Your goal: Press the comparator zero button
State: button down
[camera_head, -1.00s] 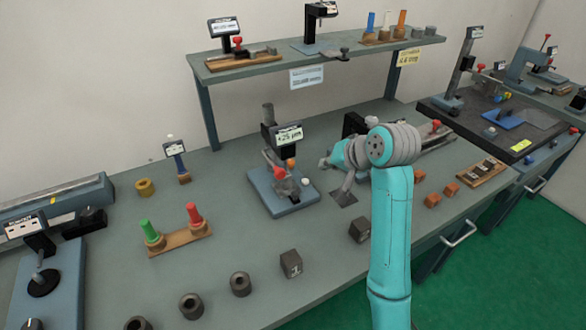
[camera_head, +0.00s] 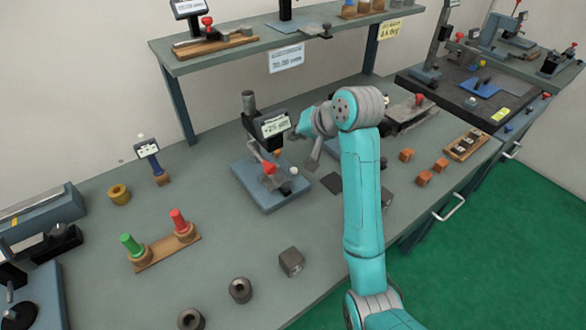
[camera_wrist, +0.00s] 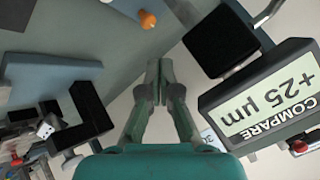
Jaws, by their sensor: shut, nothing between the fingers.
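The comparator stands on a blue base (camera_head: 257,192) in the head view. Its black display (camera_head: 270,126) reads +25 µm; in the wrist view the display (camera_wrist: 270,100) shows upside down with the word COMPARE. Near the base are a red knob (camera_head: 269,168), a small orange knob (camera_head: 277,153) and a white ball-shaped knob (camera_head: 293,171). I cannot tell which is the zero button. My gripper (camera_wrist: 160,75) is shut and empty, beside the display. An orange knob (camera_wrist: 148,19) shows beyond the fingertips, apart from them. In the head view the fingertips are hard to make out.
A stand with green (camera_head: 131,244) and red (camera_head: 180,221) handled gauges is left of the comparator. A dark block (camera_head: 291,261) lies in front. A shelf (camera_head: 235,50) runs behind. Orange blocks (camera_head: 424,178) lie right of my arm. Bench around the base's left side is clear.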

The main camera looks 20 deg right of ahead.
aim_at(296, 170)
jog(key=shift+f, duration=4.45)
jog(key=shift+f, duration=0.1)
jog(key=shift+f, duration=0.3)
jog(key=shift+f, duration=0.5)
jog(key=shift+r, duration=0.95)
jog(key=shift+r, duration=2.5)
